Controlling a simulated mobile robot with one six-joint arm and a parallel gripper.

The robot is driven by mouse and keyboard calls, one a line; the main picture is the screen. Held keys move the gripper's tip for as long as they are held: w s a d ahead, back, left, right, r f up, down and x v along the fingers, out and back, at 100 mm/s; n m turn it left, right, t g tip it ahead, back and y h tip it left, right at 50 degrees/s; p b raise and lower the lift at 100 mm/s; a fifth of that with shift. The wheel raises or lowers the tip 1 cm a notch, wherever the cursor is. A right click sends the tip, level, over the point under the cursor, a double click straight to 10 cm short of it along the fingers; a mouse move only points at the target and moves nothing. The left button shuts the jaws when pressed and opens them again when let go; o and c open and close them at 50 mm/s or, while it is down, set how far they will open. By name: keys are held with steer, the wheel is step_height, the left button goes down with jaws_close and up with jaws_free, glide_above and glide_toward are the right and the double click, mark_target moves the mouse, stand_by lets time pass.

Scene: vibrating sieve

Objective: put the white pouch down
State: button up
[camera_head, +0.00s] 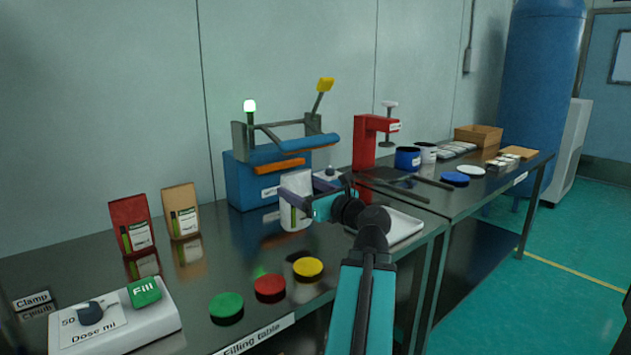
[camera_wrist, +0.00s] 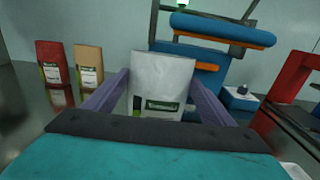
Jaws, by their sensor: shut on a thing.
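The white pouch (camera_head: 295,214) with a green label is upright in front of the blue sealing machine (camera_head: 245,182). It also fills the middle of the wrist view (camera_wrist: 162,85). My gripper (camera_head: 297,192) has its two purple fingers on either side of the pouch and is shut on it. The fingers also show in the wrist view (camera_wrist: 160,98). The pouch's bottom is close to the dark filling table (camera_head: 200,275); I cannot tell whether it touches. Its lower end is hidden by my gripper in the wrist view.
A red pouch (camera_head: 132,225) and a brown pouch (camera_head: 181,211) stand to the left. Green (camera_head: 226,306), red (camera_head: 270,287) and yellow (camera_head: 308,267) discs lie along the front edge. A white tray (camera_head: 402,226) lies to the right, near a red press (camera_head: 364,145).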

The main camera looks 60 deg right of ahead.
mark_target(309, 185)
steer(key=shift+w+d+r+p, duration=0.15)
steer(key=shift+d+p, duration=0.4)
steer(key=shift+p, duration=2.1)
steer(key=shift+w+d+p, duration=0.2)
steer(key=shift+d+p, duration=0.3)
steer(key=shift+p, duration=2.15)
steer(key=shift+d+p, duration=0.1)
steer(key=shift+p, duration=0.25)
steer(key=shift+w+d+p, duration=0.1)
steer(key=shift+d+p, duration=0.15)
steer(key=shift+p, duration=1.15)
steer(key=shift+w+d+f+p, duration=0.2)
steer(key=shift+d+p, duration=0.35)
steer(key=shift+p, duration=0.5)
steer(key=w+d+f, duration=0.1)
steer(key=w+d, duration=0.2)
steer(key=d, duration=0.7)
steer(key=shift+w+f+p, duration=0.2)
steer(key=shift+w+p, duration=0.2)
steer(key=shift+p, duration=0.05)
